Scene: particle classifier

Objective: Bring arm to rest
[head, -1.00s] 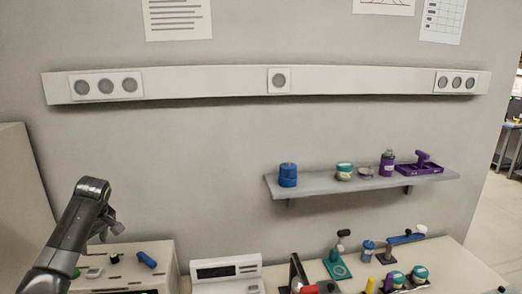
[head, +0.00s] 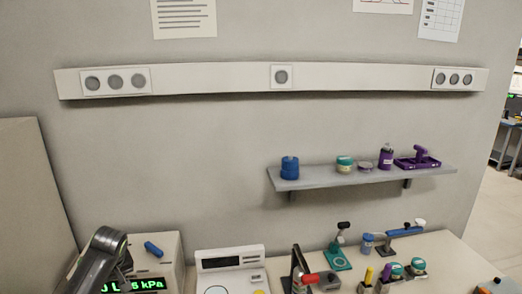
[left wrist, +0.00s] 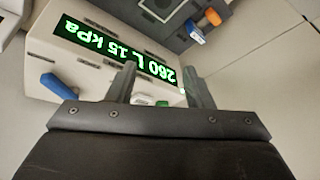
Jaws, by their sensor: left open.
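My left arm comes in at the lower left of the head view, in front of a light box with a green display (head: 133,285). The gripper's fingers are hidden there. In the left wrist view, my left gripper (left wrist: 168,88) is open, its two fingers apart with nothing gripped. The same box (left wrist: 100,50) lies beyond the fingers, its lit readout upside down in that view. A blue knob or handle (left wrist: 58,87) sticks out of the box, and a small green-white part (left wrist: 143,99) shows between the fingers. My right gripper is not in view.
A white instrument (head: 231,260) stands right of the box. Several small tools and a red-topped device (head: 310,279) stand on the bench (head: 448,262). A wall shelf (head: 355,176) carries a blue container (head: 289,168) and purple items (head: 417,160).

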